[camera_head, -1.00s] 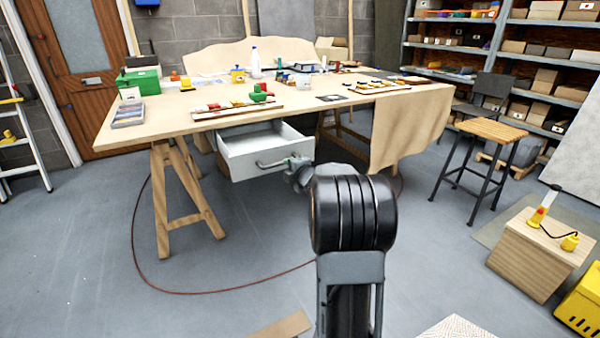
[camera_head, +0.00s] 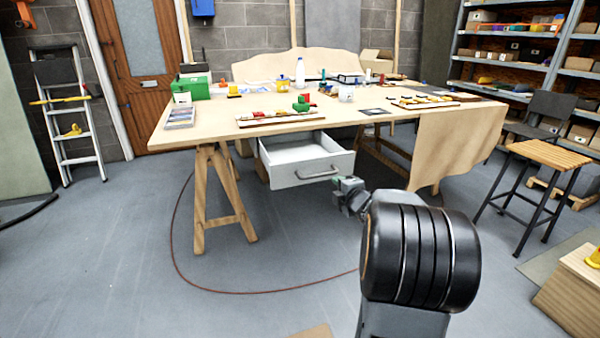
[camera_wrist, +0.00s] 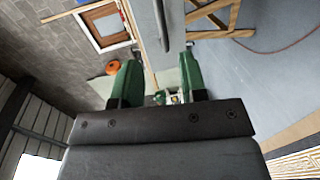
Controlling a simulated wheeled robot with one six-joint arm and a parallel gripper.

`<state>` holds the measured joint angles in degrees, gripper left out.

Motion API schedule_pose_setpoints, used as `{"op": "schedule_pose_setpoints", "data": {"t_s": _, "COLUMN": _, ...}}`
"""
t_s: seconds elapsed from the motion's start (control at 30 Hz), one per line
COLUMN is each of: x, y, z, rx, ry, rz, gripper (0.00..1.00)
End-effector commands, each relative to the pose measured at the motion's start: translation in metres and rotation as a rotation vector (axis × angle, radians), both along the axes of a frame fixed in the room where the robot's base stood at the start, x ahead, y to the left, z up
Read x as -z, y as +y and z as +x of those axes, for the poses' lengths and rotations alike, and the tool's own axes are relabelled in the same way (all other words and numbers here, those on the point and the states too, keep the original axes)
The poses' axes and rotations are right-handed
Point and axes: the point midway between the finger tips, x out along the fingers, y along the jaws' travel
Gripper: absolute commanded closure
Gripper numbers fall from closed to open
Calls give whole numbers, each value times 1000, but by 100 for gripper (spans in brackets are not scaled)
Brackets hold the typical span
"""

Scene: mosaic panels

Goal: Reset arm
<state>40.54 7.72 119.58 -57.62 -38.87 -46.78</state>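My gripper (camera_head: 347,184) is in front of the workbench, just right of and below the open drawer's front. In the wrist view its two green fingers (camera_wrist: 158,82) are spread apart with nothing between them. The white drawer (camera_head: 305,154) hangs pulled out under the bench top. Its grey bar handle (camera_head: 318,174) is clear of my fingers. The drawer front (camera_wrist: 150,25) also shows at the top of the wrist view. My black arm joint hides part of the floor.
The workbench (camera_head: 210,125) carries a green box (camera_head: 195,86), a white bottle (camera_head: 300,72) and mosaic pieces. A stool (camera_head: 548,154) stands at the right, and a wooden box (camera_head: 575,290) at the lower right. A red cable (camera_head: 240,291) lies on otherwise open floor.

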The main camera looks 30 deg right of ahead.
Motion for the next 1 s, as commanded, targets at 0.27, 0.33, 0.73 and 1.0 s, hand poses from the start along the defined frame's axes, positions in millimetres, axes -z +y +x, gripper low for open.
{"op": "schedule_pose_setpoints", "data": {"t_s": 0.27, "x": -20, "y": 8, "z": 1, "rx": 36, "ry": 9, "rz": 39, "gripper": 61}}
{"op": "schedule_pose_setpoints", "data": {"t_s": 0.33, "x": -43, "y": 18, "z": 0, "rx": 91, "ry": 23, "rz": 100, "gripper": 61}}
{"op": "schedule_pose_setpoints", "data": {"t_s": 0.73, "x": -163, "y": 152, "z": -86, "rx": 617, "ry": 300, "rz": 839, "gripper": 61}}
{"op": "schedule_pose_setpoints", "data": {"t_s": 1.0, "x": -190, "y": 237, "z": -171, "rx": 870, "ry": 592, "rz": 1169, "gripper": 61}}
